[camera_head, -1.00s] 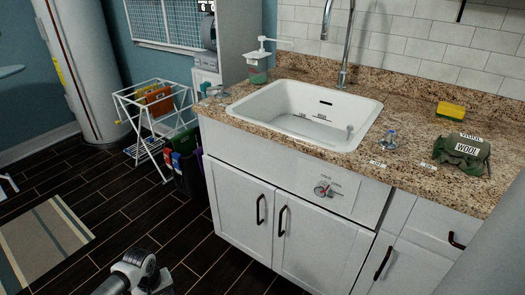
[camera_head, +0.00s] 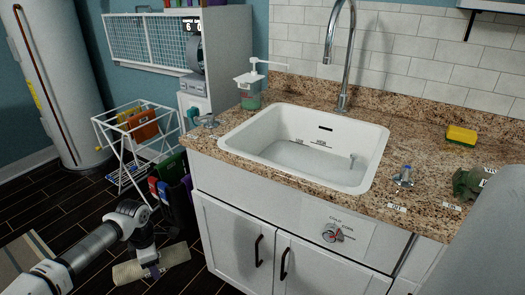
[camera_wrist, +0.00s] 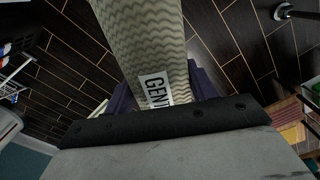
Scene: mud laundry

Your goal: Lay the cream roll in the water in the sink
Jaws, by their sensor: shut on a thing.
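The cream roll (camera_head: 174,257) is a ribbed, cream-coloured cylinder at the lower left of the head view, low in front of the cabinet. My gripper (camera_head: 151,270) is shut on it near its middle. In the wrist view the roll (camera_wrist: 140,38) runs up and away between the dark fingers (camera_wrist: 155,92), with a white label reading "GENT", the rest hidden. The white sink (camera_head: 375,165) is set in the counter, above and to the right of my gripper. Shallow water (camera_head: 305,158) covers its floor. The roll is apart from the sink.
A tall faucet (camera_head: 342,60) stands behind the sink and a soap dispenser (camera_head: 250,88) at its back left. A blue-topped stopper (camera_head: 404,177), yellow sponge (camera_head: 461,136) and green roll (camera_head: 468,184) lie to the right. A drying rack (camera_head: 122,150) and bins stand left of the cabinet.

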